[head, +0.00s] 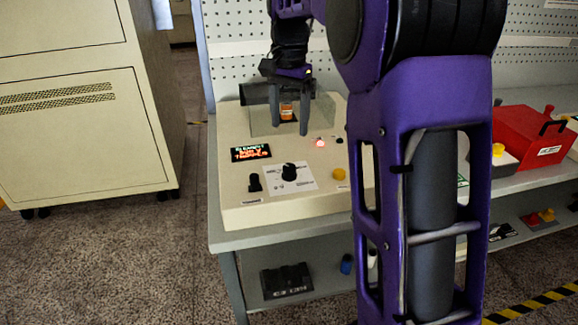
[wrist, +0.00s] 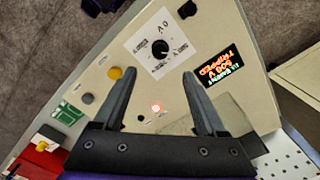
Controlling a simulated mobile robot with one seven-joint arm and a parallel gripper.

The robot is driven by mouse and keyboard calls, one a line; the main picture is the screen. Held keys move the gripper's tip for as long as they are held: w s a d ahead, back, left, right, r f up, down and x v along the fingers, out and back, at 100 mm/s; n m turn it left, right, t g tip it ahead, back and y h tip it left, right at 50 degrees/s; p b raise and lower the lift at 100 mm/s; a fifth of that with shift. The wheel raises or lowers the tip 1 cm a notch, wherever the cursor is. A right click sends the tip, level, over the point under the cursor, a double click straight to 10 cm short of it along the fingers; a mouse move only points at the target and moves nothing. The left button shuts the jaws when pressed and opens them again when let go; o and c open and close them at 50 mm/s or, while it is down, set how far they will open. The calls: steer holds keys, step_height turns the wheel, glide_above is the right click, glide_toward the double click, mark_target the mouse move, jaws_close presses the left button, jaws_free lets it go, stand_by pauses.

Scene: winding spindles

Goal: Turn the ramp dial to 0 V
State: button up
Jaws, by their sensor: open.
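The ramp dial (head: 289,172) is a black knob on a white marked plate on the cream panel. It also shows in the wrist view (wrist: 160,48), where large marks like "0 V" are printed at the plate's top. I cannot tell where its pointer stands. My gripper (head: 290,130) is open and empty, above the panel and behind the dial in the head view. In the wrist view its fingers (wrist: 158,73) point toward the dial, apart from it and to either side. A lit display (wrist: 222,76) reads TRIPPED, with a voltage line hard to read.
A red lamp (head: 320,143) glows behind the dial. A yellow button (head: 339,174) is right of the dial and a black switch (head: 255,183) left. A clear guard (head: 261,118) stands at the back around a small orange item (head: 287,110). A red box (head: 531,134) stands right.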

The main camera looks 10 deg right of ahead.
mark_target(289, 166)
step_height(289, 166, down, 12)
steer(key=shift+r+b, duration=0.1)
steer(key=shift+b, duration=0.85)
jaws_close()
